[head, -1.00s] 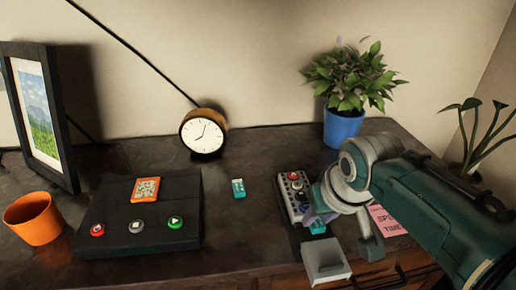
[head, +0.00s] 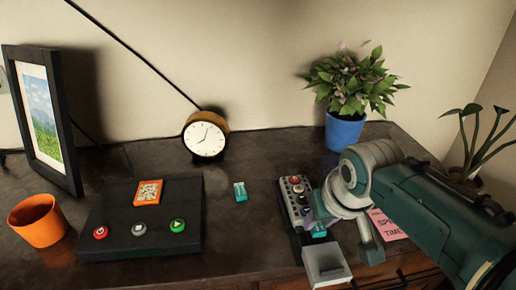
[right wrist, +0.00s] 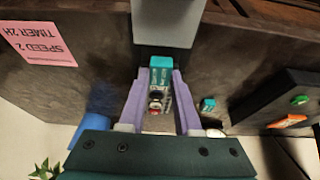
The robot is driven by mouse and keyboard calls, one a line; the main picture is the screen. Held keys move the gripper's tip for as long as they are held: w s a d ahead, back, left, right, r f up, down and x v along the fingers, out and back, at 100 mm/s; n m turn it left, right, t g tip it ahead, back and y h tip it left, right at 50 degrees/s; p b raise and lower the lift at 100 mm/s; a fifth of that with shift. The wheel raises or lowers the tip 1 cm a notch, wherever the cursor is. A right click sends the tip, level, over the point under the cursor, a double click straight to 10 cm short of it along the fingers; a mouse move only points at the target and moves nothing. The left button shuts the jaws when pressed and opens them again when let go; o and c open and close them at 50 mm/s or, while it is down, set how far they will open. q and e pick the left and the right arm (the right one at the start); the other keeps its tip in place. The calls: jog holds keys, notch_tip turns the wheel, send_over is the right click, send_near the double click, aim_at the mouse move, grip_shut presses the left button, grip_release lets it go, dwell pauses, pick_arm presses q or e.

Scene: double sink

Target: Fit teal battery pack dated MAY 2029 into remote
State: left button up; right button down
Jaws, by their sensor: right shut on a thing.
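The remote (head: 297,190) lies on the dark desk, grey with coloured buttons along its top. One teal battery pack (head: 319,231) is at the remote's near end, held by my right gripper (head: 312,222). In the right wrist view, the purple fingers of the right gripper (right wrist: 161,82) are on both sides of this teal pack (right wrist: 161,62), with the remote's buttons (right wrist: 156,97) beyond. Whether the pack is seated or only over the bay cannot be told. A second teal pack (head: 240,191) lies loose on the desk. The date print is too small to read. My left gripper is not in view.
A pale grey block (head: 326,263) is at the remote's near end by the desk edge. A pink note (head: 388,224) lies right. A black box with buttons (head: 140,246), orange cup (head: 39,221), clock (head: 205,139) and blue plant pot (head: 343,131) stand around. Desk between box and remote is mostly clear.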

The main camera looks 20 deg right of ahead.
jog(key=shift+f, duration=0.3)
jog(key=shift+f+b, duration=1.1)
jog(key=shift+f, duration=0.05)
jog(key=c, duration=0.5)
grip_release()
jog(key=p+v, duration=0.5)
jog(key=v, duration=0.3)
jog(key=shift+s+r, duration=0.1)
jog(key=shift+r, duration=0.25)
jog(key=shift+s+a+r, duration=0.1)
jog(key=shift+s+r, duration=0.2)
jog(key=shift+r, duration=0.3)
